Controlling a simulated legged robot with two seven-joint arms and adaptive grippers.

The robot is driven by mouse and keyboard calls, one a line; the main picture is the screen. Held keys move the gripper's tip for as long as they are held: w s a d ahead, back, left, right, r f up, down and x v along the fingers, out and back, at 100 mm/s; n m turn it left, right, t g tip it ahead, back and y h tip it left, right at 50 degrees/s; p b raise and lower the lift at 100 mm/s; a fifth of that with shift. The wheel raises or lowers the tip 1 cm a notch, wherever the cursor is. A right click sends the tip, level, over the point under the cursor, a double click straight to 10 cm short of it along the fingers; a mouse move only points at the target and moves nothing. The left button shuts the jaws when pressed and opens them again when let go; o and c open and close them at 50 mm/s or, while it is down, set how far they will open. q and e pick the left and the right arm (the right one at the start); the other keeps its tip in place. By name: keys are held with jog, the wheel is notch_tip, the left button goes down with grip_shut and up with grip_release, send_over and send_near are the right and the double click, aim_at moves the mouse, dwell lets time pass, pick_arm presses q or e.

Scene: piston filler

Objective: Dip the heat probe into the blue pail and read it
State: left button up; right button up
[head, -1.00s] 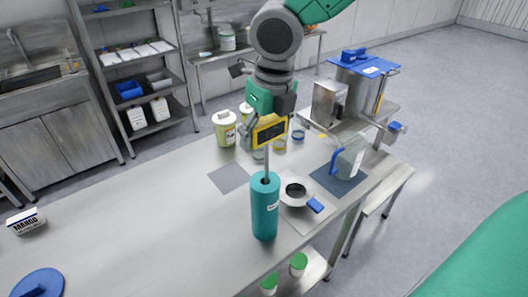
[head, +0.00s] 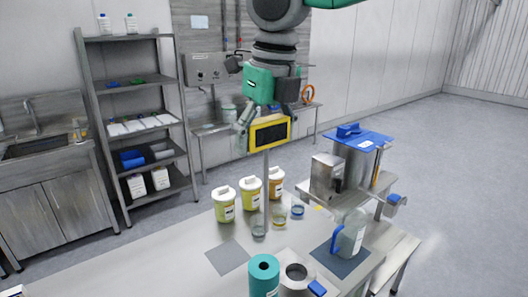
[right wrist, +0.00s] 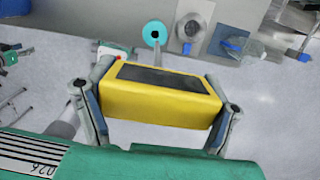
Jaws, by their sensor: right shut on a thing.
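The heat probe (head: 270,132) has a yellow body with a dark screen and a thin metal rod hanging straight down. My right gripper (head: 268,118) is shut on its yellow body; the body also shows between the fingers in the right wrist view (right wrist: 160,97). The screen is too small to read. The teal cylinder holder (head: 264,275) stands at the bottom of the head view, and the rod's lower end appears above its open top. My left gripper is not in view.
Lidded yellow tubs (head: 224,203) and small jars (head: 279,215) stand behind the probe. A grey mat (head: 227,257) lies to the left. A blue-handled jug (head: 352,238) and the piston filler (head: 355,160) stand to the right.

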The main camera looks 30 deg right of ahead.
jog(key=shift+r+p, duration=0.5)
jog(key=shift+r, duration=0.45)
notch_tip(320, 180, up, 17)
dwell(0.8)
jog(key=shift+f, duration=0.15)
